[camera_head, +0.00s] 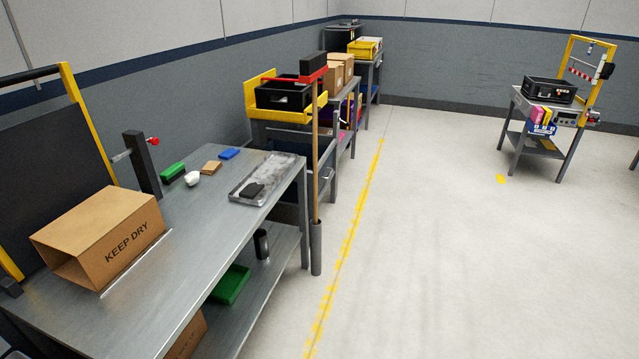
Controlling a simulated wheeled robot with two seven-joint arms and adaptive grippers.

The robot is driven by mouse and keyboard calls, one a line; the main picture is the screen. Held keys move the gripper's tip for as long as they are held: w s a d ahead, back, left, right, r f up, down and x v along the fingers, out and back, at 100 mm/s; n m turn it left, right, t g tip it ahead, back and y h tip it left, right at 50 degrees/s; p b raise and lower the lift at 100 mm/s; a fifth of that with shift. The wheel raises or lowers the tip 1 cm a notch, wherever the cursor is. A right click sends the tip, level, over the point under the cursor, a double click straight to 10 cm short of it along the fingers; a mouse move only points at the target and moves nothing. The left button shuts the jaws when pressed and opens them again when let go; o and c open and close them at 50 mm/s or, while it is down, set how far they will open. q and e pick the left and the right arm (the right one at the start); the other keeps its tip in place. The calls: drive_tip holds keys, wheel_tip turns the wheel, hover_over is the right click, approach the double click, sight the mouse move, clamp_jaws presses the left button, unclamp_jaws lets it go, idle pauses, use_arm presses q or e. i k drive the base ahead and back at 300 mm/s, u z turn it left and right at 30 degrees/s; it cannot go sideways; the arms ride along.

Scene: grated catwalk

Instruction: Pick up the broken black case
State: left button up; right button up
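A small flat black object (252,190), perhaps the black case, lies on a grey metal tray (279,181) near the far right corner of the steel workbench (200,231). It is too small to tell whether it is broken. Neither of my grippers is in view.
The workbench also holds an open "KEEP DRY" cardboard box (128,242), a green block (173,171), a white item (192,179) and a blue block (229,154). A broom (315,150) stands upright at its right end.

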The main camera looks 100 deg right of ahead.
sight(252, 190)
drive_tip(key=z, duration=2.2)
drive_tip(key=k, duration=0.4)
drive_tip(key=z, duration=0.6)
drive_tip(key=i, duration=1.4)
drive_tip(key=u, duration=0.15)
